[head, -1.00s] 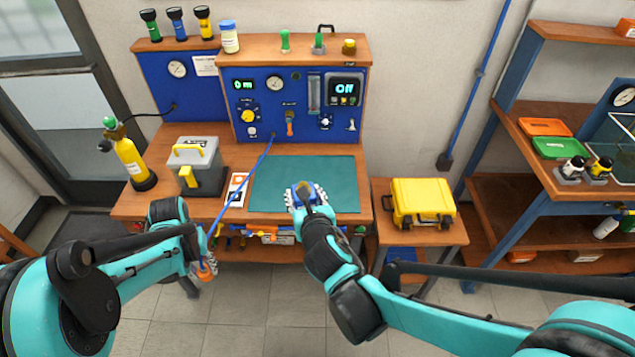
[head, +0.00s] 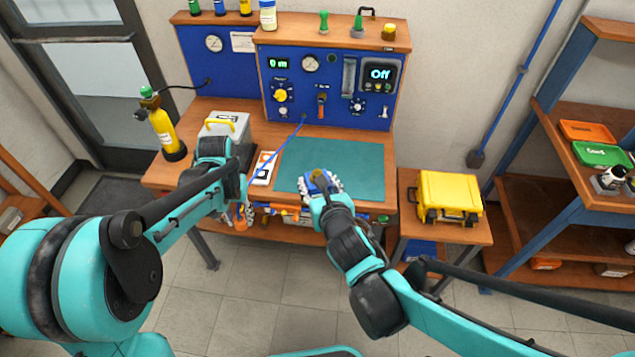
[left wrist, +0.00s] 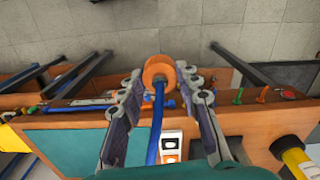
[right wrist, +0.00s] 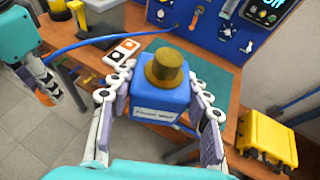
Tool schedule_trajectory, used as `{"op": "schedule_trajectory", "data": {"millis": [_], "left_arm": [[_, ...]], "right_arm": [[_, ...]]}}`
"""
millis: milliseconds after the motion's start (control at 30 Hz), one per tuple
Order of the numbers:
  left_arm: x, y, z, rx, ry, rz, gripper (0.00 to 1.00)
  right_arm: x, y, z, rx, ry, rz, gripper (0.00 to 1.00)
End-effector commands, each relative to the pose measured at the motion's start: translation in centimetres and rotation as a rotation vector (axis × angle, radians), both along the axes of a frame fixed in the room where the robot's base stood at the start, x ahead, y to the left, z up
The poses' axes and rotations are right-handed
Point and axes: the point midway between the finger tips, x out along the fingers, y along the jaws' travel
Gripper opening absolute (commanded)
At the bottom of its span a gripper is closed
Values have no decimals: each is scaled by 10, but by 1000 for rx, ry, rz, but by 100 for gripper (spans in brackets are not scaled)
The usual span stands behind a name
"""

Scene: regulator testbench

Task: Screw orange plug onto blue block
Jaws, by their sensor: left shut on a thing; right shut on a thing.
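The orange plug (left wrist: 158,70) sits on the end of a blue hose and shows at the fingertips in the left wrist view. My left gripper (left wrist: 160,84) is shut on it. In the head view the plug (head: 240,223) hangs just in front of the workbench's front edge, left of the block. The blue block (right wrist: 160,103) has a white label and a brass-coloured round fitting (right wrist: 166,70) on top. My right gripper (right wrist: 158,112) is shut on it, one finger on each side. The block (head: 321,182) is near the green mat's front edge. Plug and block are apart.
The blue hose (right wrist: 90,44) runs from the blue test panel (head: 350,95) to the plug. A grey case with a yellow handle (head: 228,123) and a yellow cylinder (head: 166,133) stand at left. A yellow case (head: 450,195) stands right. Most of the mat (head: 350,165) is clear.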

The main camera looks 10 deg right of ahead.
Motion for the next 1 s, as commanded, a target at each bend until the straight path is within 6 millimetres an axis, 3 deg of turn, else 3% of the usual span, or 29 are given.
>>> {"op": "schedule_trajectory", "data": {"millis": [100, 333, 700, 833, 1000], "left_arm": [[16, -33, 35, 3, 0, -83, 5], [29, -93, 104, 8, 1, -232, 5], [8, -176, 215, 12, 1, -452, 5], [-4, -195, 241, 5, 1, -506, 5], [-14, -207, 258, -2, 2, -542, 5]], "right_arm": [[0, 0, 0, 0, -1, 0, 0], [0, 0, 0, 0, -1, 0, 0], [0, 0, 0, 0, -1, 0, 0], [0, 0, 0, 0, -1, 0, 0], [0, 0, 0, 0, -1, 0, 0]]}}
